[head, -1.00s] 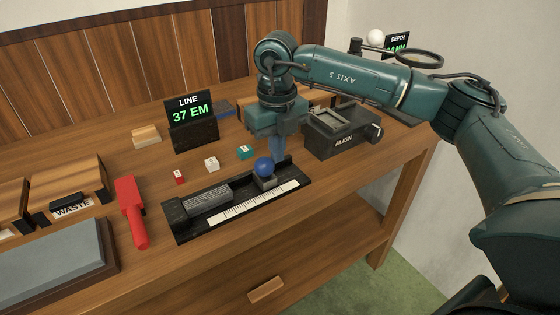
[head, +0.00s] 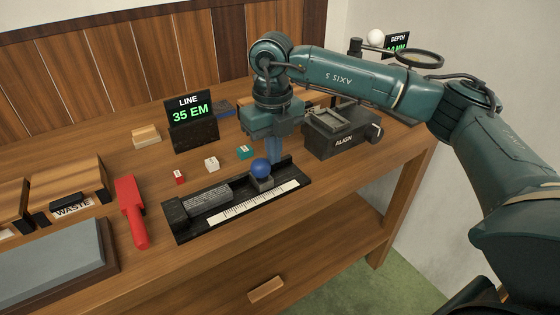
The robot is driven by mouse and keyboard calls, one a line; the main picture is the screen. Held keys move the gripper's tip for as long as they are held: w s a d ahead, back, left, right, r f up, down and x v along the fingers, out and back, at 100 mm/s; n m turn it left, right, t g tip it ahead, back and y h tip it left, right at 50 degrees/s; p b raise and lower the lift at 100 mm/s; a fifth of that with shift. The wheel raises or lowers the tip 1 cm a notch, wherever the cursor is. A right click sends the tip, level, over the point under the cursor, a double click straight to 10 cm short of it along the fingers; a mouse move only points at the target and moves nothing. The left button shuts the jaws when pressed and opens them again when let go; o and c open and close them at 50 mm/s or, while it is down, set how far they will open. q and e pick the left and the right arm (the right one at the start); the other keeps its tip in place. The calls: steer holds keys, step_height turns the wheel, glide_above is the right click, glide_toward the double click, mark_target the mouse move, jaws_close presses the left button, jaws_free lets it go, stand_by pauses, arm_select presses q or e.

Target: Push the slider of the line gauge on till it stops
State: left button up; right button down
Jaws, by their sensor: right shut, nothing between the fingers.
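The line gauge (head: 174,222) is a black tray with a white ruled scale along its front, lying on the bench. Its slider (head: 262,182) is a grey block with a blue ball knob, right of the middle of the track. A dark grey ribbed block (head: 207,200) lies in the left part, with a gap between it and the slider. The gauge's display (head: 191,112) reads LINE 35 EM. My right gripper (head: 272,157) points down just behind and right of the blue knob, shut and empty. Whether it touches the slider is hidden. My left gripper is not in view.
The ALIGN device (head: 345,138) stands right of my gripper. Small red (head: 179,177), white (head: 212,165) and teal (head: 245,152) cubes lie behind the gauge. A red-handled tool (head: 132,210) lies to its left. A magnifier ring (head: 418,57) stands at the back right.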

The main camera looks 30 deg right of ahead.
mark_target(253, 166)
steer(key=shift+a, duration=0.4)
steer(key=shift+s+a, duration=0.1)
steer(key=shift+a, duration=0.7)
stand_by(0.7)
steer(key=shift+a, duration=0.4)
stand_by(0.5)
steer(key=shift+s+a, duration=0.1)
steer(key=shift+a, duration=1.1)
stand_by(0.5)
